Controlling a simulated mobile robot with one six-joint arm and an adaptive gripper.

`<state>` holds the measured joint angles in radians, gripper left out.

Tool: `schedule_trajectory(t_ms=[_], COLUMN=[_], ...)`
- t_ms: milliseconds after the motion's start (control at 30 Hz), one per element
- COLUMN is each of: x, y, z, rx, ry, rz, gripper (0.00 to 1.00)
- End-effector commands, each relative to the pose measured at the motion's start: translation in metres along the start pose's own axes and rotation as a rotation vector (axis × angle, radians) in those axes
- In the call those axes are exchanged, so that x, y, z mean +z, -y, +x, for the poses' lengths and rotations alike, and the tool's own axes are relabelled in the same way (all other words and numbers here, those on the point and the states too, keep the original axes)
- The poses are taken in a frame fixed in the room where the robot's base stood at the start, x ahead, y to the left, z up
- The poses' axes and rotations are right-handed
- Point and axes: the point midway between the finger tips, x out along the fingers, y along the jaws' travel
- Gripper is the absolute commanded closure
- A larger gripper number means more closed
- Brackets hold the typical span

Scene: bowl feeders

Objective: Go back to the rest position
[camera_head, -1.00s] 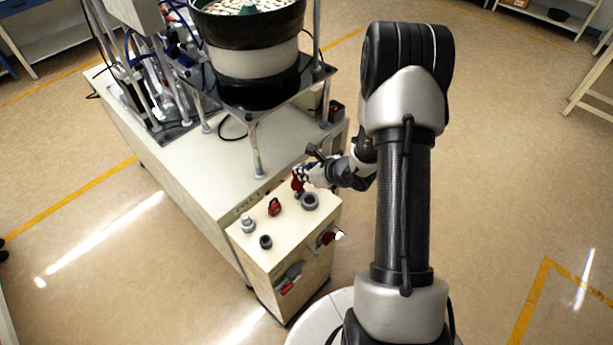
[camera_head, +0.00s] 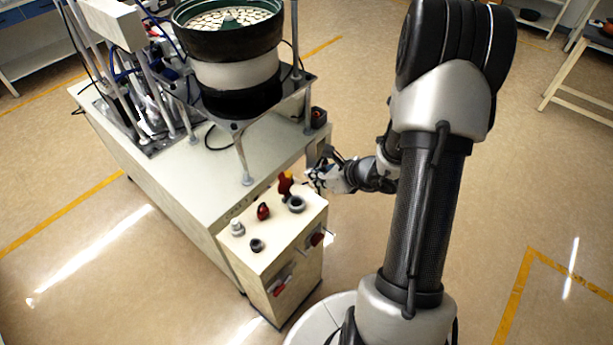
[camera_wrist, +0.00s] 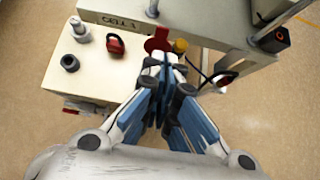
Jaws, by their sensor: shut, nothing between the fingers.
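My gripper (camera_head: 318,178) is shut and empty. In the head view it hangs just right of the control box (camera_head: 284,240), near its far right corner and apart from the red and yellow knob (camera_head: 286,183). In the wrist view my gripper's fingers (camera_wrist: 164,66) are together, pointing toward the box's edge, with the yellow part (camera_wrist: 180,46) and a red part (camera_wrist: 157,41) just beyond the tips. My arm reaches up and bends over from the right.
The control box carries a red switch (camera_head: 263,211), a grey knob (camera_head: 237,228) and dark round knobs (camera_head: 257,245). Behind it, a bowl feeder (camera_head: 232,60) stands on a posted plate above the white bench (camera_head: 190,190).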

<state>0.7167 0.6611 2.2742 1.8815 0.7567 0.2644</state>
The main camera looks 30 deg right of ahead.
Motion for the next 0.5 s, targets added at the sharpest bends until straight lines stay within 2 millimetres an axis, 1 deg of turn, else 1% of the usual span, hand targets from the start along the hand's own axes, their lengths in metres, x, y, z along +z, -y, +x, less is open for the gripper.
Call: schedule_trajectory(t_ms=[33, 100, 333, 367, 433, 467, 500], x=[0.000, 0.000, 0.002, 0.005, 0.019, 0.028, 0.041], y=[0.000, 0.000, -0.002, -0.004, -0.014, -0.021, -0.034], z=[-0.005, -0.008, -0.009, -0.010, -0.013, -0.015, -0.019], rx=[-0.001, -0.001, 0.004, 0.010, 0.036, 0.054, 0.084], ry=[0.000, 0.000, 0.001, 0.004, 0.014, 0.020, 0.030], rz=[0.002, 0.001, -0.010, -0.025, -0.096, -0.144, -0.224], gripper=[1.00, 1.00, 1.00, 1.00, 1.00, 1.00, 1.00])
